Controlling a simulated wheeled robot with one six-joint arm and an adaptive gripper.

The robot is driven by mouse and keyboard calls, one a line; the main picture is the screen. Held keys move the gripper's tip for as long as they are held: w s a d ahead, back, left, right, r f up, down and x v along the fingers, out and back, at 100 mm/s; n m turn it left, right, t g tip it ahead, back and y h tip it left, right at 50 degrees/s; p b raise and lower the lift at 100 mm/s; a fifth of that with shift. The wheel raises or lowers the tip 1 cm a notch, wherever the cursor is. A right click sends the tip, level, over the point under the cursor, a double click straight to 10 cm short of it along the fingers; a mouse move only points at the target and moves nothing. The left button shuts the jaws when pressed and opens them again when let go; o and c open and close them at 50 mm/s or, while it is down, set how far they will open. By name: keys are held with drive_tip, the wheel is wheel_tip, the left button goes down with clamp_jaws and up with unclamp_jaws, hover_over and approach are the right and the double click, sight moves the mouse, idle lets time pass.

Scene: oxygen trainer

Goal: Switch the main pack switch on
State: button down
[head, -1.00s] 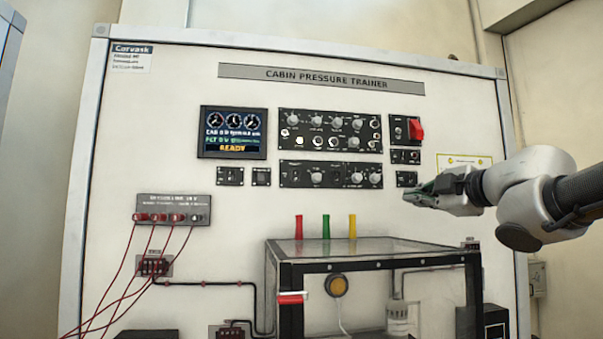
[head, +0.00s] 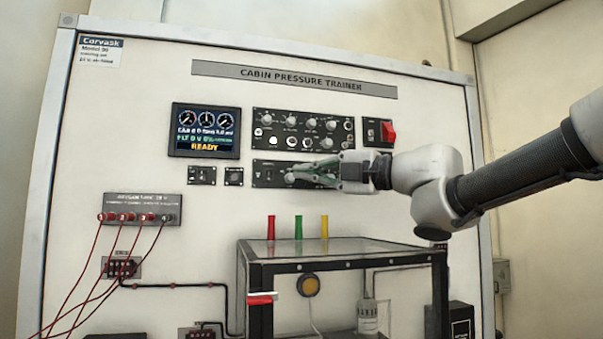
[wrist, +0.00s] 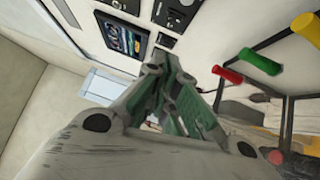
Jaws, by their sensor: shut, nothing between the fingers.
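The upright cabin pressure trainer panel (head: 300,90) fills the head view. It carries a large upper control panel (head: 303,128), a lower control panel (head: 262,174) and small switch plates (head: 202,175) left of the lower one. The labels are too small to read, so I cannot tell which control is the main pack switch. My gripper (head: 291,177) is shut and empty, reaching in from the right. Its fingers and wrist hide much of the lower panel; I cannot tell whether they touch it. The wrist view also shows my gripper (wrist: 160,65), with nothing between its fingers.
A display (head: 205,131) reads READY. A red guarded switch (head: 388,132) is at upper right. A black-framed box (head: 345,262) stands below my gripper, with red (head: 271,228), green (head: 298,227) and yellow (head: 324,226) handles above its top. Red cables hang at left.

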sight(269, 176)
drive_tip(key=shift+w+a+r, duration=0.2)
drive_tip(key=shift+w+a, duration=1.05)
drive_tip(key=shift+a, duration=0.15)
drive_tip(key=shift+w+a+r, duration=0.2)
drive_tip(key=shift+w+a, duration=1)
drive_tip(key=shift+a, duration=0.15)
drive_tip(key=shift+w+a+r, duration=0.2)
drive_tip(key=shift+w+a, duration=1.05)
drive_tip(key=shift+a, duration=0.15)
drive_tip(key=shift+w+r, duration=0.1)
drive_tip(key=shift+w, duration=0.15)
drive_tip(key=shift+s, duration=0.1)
